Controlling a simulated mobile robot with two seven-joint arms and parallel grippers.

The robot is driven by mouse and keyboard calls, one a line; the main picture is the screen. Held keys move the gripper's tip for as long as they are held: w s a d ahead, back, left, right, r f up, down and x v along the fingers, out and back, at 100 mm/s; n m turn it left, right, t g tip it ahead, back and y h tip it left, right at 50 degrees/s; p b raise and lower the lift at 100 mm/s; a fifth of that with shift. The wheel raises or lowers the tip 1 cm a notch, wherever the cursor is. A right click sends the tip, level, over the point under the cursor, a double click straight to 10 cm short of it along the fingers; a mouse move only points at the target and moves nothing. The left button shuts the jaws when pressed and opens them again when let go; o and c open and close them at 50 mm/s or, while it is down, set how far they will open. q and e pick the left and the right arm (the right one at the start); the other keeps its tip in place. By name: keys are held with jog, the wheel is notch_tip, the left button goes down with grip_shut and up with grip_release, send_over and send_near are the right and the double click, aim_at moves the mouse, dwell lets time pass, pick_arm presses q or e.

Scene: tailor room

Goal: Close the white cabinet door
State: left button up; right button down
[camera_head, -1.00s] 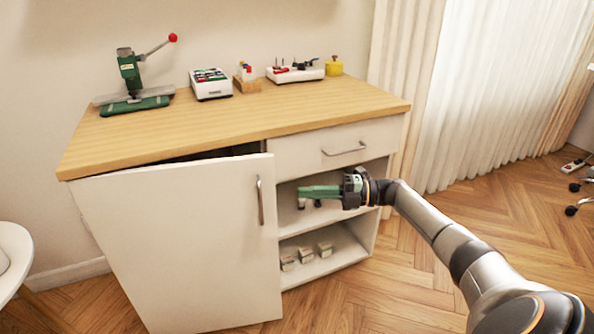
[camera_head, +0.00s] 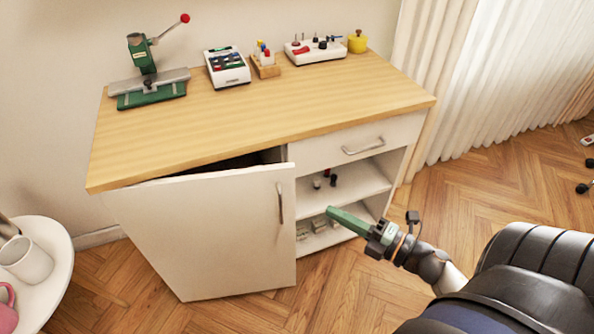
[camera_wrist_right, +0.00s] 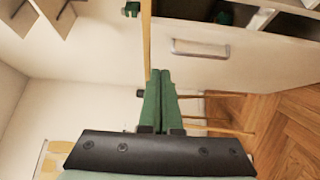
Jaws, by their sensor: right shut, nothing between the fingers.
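The white cabinet door (camera_head: 215,228) stands partly open in the head view. A dark gap shows between its top edge and the worktop, and its free right edge stands out from the cabinet front. Its upright metal handle (camera_head: 279,203) is near that edge. My right gripper (camera_head: 340,216) has green fingers, shut and empty, in front of the open shelves, right of the door's free edge and apart from the handle. In the right wrist view its fingers (camera_wrist_right: 160,92) lie together; a white panel with a handle (camera_wrist_right: 200,48) shows beyond them. My left gripper is not in view.
The wooden worktop (camera_head: 260,110) holds a green press (camera_head: 143,75) and several small items. A closed drawer (camera_head: 352,143) is above the open shelves (camera_head: 350,184). A round white table (camera_head: 45,262) with a mug stands at left. The wooden floor before the cabinet is clear.

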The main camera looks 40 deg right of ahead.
send_near(282, 175)
jog(key=w+a, duration=0.1)
jog(key=a, duration=0.3)
jog(key=w, duration=0.1)
jog(key=w+d, duration=0.1)
jog(key=w, duration=0.1)
jog(key=shift+w+d, duration=0.3)
jog(key=shift+d, duration=0.1)
jog(key=shift+w+d, duration=0.15)
jog(key=shift+w, duration=0.2)
